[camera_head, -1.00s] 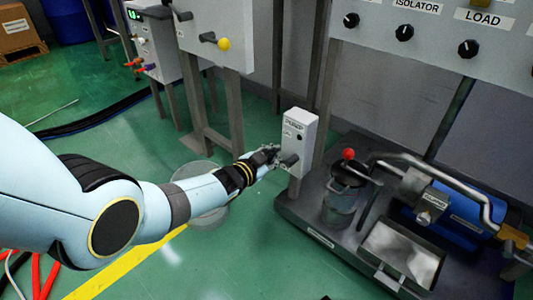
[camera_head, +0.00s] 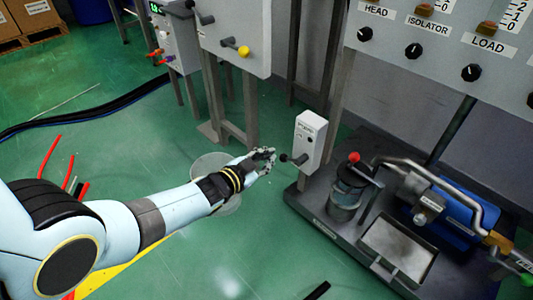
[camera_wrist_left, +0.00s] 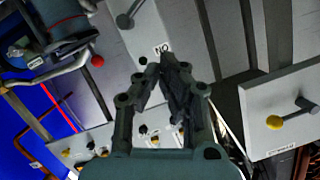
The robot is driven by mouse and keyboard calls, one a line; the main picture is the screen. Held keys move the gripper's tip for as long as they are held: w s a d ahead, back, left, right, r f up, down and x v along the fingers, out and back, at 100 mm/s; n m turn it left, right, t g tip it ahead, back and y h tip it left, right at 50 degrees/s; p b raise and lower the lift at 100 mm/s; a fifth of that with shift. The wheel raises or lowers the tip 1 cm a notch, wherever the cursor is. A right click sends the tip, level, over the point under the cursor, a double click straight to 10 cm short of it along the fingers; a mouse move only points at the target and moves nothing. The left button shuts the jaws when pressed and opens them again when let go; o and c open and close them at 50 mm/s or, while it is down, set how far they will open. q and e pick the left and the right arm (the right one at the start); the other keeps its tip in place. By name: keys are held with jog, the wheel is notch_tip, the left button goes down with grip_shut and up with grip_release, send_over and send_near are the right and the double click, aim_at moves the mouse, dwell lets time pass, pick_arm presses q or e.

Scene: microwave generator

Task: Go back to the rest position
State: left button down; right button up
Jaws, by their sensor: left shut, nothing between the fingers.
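My left gripper (camera_head: 264,158) reaches in from the left in the head view. It is shut and empty, in front of and a little left of the white pump box (camera_head: 310,139) with its dark lever (camera_head: 294,159). A visible gap separates the fingertips from the lever. In the left wrist view my left gripper (camera_wrist_left: 172,62) points up the picture with its fingers together and nothing between them. My right gripper is not in view.
A pump rig with a red-knobbed jar (camera_head: 352,180), a metal tray (camera_head: 398,250) and a blue motor (camera_head: 448,206) stands at the right. A grey panel with dials (camera_head: 440,50) rises behind. A yellow-knobbed cabinet (camera_head: 233,38) stands at the back.

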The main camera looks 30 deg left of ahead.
pick_arm(q)
jog(key=shift+s+f, duration=0.1)
dwell(0.4)
